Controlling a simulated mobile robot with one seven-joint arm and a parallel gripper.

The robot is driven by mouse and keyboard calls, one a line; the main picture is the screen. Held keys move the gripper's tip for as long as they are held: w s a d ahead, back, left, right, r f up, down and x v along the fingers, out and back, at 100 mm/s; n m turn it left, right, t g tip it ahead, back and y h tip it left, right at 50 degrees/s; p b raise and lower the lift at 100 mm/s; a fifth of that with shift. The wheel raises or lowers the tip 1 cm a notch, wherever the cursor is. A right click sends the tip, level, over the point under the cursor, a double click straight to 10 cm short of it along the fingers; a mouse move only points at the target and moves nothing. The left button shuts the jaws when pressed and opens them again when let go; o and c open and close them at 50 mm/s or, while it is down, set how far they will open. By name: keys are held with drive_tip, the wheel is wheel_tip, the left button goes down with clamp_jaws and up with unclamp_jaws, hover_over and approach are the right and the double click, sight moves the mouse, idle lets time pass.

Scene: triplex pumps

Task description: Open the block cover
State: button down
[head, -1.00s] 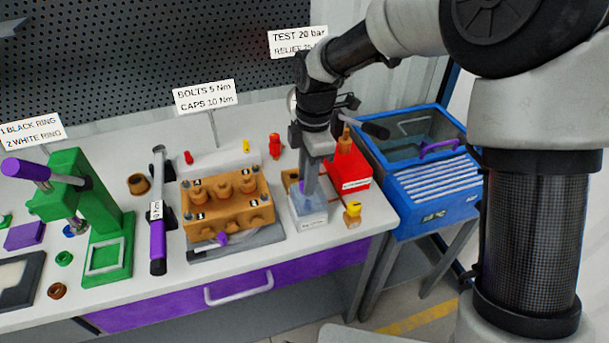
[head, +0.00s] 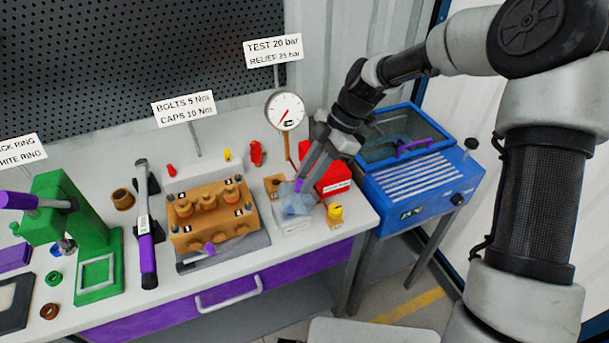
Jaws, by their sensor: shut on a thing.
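A small clear box (head: 292,224) with a label on its front stands near the right end of the bench. A bluish see-through piece (head: 293,203) with a purple grip (head: 299,186) shows at its top. I take this piece for the block cover. My gripper (head: 300,183) slants down to the left from the upper right, its fingertips shut on the purple grip. The fingers partly hide the grip, and I cannot tell how far the cover is tilted.
A brown pump block (head: 213,212) stands left of the box. A pressure gauge (head: 285,111) rises behind it. A red box (head: 327,183) and a yellow-topped piece (head: 335,213) are close on the right, with a blue washer (head: 415,190) beyond.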

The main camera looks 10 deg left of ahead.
drive_tip(key=c, duration=1.5)
unclamp_jaws()
drive_tip(key=shift+c, duration=0.2)
drive_tip(key=v, duration=1.7)
drive_tip(key=shift+r, duration=0.25)
